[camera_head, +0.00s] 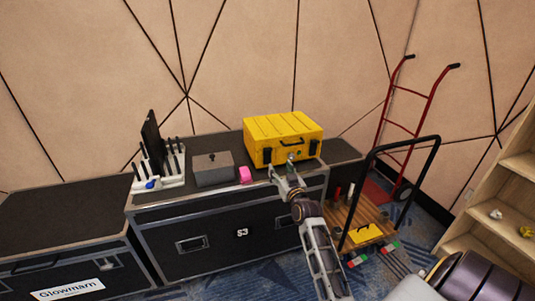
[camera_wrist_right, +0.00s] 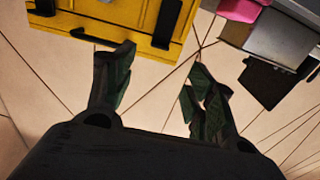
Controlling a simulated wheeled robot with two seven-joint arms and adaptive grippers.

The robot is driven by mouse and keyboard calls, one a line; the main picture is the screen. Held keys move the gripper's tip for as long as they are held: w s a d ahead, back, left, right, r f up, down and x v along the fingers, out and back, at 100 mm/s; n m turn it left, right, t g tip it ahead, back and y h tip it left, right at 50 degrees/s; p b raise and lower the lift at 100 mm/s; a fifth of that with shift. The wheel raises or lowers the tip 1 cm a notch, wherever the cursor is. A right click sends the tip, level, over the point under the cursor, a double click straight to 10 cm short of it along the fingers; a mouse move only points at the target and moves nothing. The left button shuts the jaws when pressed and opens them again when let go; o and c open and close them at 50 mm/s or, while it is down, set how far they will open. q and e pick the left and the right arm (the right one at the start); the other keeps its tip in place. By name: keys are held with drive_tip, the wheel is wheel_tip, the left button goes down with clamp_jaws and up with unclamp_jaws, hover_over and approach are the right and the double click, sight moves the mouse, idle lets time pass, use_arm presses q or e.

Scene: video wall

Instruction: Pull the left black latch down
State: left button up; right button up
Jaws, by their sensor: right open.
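The yellow case (camera_head: 283,128) stands on the black flight case, and its front shows upside down in the right wrist view (camera_wrist_right: 130,18). Its left black latch (camera_head: 267,156) is upright on the front; in the wrist view this latch (camera_wrist_right: 167,22) is on the pink object's side. The right black latch (camera_head: 313,147) also shows in the wrist view (camera_wrist_right: 42,6). A dark handle (camera_wrist_right: 93,39) sits between them. My right gripper (camera_head: 283,167) is open and empty in front of the case; its spread fingers (camera_wrist_right: 160,62) appear apart from the latch. My left gripper is out of view.
On the flight case (camera_head: 280,230), left of the yellow case, are a pink block (camera_head: 244,174), a grey box (camera_head: 213,169) and a white tool holder (camera_head: 160,170). A platform cart (camera_head: 358,222), a red hand truck (camera_head: 402,130) and wooden shelves (camera_head: 500,205) stand right.

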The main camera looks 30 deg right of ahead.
drive_tip(key=shift+w, duration=0.2)
approach(269, 151)
drive_tip(key=w, duration=0.1)
drive_tip(key=shift+b+x, duration=0.7)
drive_tip(key=shift+x, duration=2.7)
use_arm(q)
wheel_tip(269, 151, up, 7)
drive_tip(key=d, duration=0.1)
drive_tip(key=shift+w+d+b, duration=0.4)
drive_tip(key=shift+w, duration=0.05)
use_arm(e)
drive_tip(key=shift+x, duration=0.85)
drive_tip(key=shift+d+f, duration=0.1)
drive_tip(key=shift+d, duration=0.05)
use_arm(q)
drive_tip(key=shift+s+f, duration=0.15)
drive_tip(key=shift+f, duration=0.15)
use_arm(e)
clamp_jaws()
